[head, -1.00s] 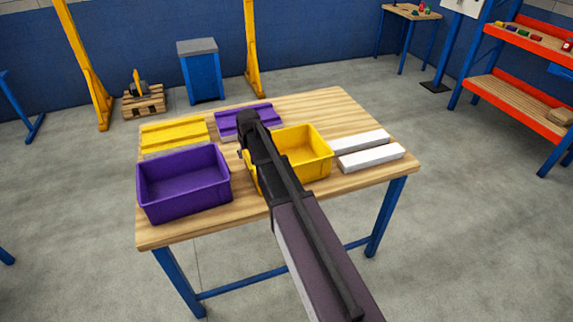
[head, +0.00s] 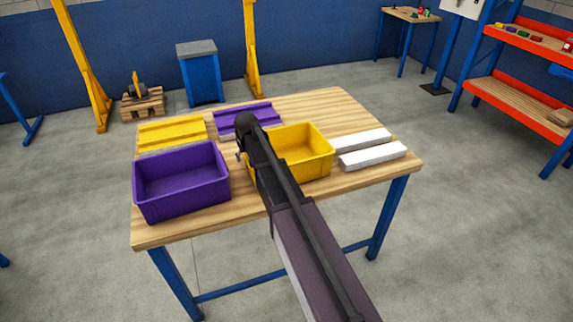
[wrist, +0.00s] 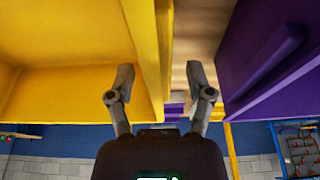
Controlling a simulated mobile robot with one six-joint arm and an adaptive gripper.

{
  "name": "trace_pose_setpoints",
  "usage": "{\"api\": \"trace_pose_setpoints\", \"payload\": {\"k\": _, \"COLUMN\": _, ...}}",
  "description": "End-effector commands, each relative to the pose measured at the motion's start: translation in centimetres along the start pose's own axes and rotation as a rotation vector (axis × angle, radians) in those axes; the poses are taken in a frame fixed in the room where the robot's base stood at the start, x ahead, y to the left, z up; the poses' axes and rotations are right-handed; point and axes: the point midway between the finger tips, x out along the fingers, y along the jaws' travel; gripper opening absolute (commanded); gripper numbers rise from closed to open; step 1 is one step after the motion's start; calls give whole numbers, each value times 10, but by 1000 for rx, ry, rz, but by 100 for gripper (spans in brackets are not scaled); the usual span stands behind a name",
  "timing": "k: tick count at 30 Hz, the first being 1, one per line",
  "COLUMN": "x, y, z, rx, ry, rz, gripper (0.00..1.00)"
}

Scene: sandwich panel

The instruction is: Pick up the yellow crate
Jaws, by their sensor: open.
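The yellow crate (head: 310,150) stands upright and open-topped on the wooden table, right of the purple crate. My arm hides its left side in the head view. In the wrist view, the yellow crate (wrist: 60,45) fills the upper left. My gripper (wrist: 162,82) is open and empty. Its two fingers appear on either side of the crate's side wall, one over the crate's inside and one over the gap towards the purple crate. I cannot tell whether they touch the wall. In the head view the fingers are mostly hidden behind my arm.
The purple crate (head: 180,185) stands close on the left, and also shows in the wrist view (wrist: 270,50). Behind are a yellow ridged panel (head: 172,132) and a purple one (head: 265,113). Two white bars (head: 372,154) lie right of the yellow crate. The table's front strip (head: 215,222) is bare.

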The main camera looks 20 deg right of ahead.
Motion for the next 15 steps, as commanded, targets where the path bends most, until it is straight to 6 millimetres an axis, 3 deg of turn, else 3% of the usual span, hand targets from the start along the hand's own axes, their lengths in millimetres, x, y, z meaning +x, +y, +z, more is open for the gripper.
{"api": "trace_pose_setpoints", "payload": {"k": 4, "x": 10, "y": 0, "z": 0, "rx": 0, "ry": 0, "rz": 0, "gripper": 67}}
{"api": "trace_pose_setpoints", "payload": {"k": 15, "x": 10, "y": 0, "z": 0, "rx": 0, "ry": 0, "rz": 0, "gripper": 67}}
